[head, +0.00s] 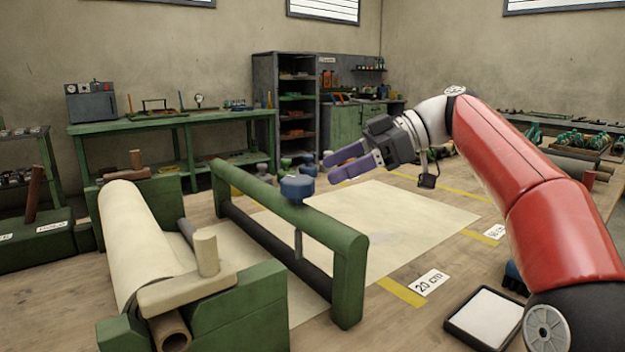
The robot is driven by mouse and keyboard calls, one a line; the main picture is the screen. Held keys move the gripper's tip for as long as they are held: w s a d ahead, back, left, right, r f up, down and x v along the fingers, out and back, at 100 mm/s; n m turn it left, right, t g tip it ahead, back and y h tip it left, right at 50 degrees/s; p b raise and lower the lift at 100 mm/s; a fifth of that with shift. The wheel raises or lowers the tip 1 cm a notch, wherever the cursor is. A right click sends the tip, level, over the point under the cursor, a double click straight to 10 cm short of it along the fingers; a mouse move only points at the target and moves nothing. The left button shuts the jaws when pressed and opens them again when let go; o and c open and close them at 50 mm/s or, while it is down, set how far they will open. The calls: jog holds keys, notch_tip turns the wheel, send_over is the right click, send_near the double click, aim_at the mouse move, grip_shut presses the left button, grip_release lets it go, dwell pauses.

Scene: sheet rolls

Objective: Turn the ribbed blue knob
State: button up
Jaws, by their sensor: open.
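The blue knob (297,188) sits on top of the green frame bar (262,196), with a grey stem hanging below it in front of the bar. Its ribs are too small to make out clearly. My gripper (342,166) has purple fingers and comes in from the right on my red arm. It is open and empty, pointing left, a little above and to the right of the knob in the picture. A gap shows between the fingers and the knob.
A beige sheet roll (135,240) lies in a green stand at the left, with a wooden crank handle (207,252) in front. The sheet (400,222) spreads across the table under the green frame. A white pad in a black tray (488,318) lies at the lower right.

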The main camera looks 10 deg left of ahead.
aim_at(302, 178)
jog(key=shift+g, duration=0.3)
jog(key=x, duration=0.7)
jog(key=shift+s+a+r+b, duration=0.2)
jog(key=shift+s+a+b, duration=0.15)
jog(key=shift+s, duration=0.05)
jog(key=shift+c, duration=0.5)
jog(key=c, duration=0.9)
jog(key=shift+f+y+b, duration=0.1)
jog(key=shift+y+b, duration=0.2)
jog(key=shift+b, duration=0.15)
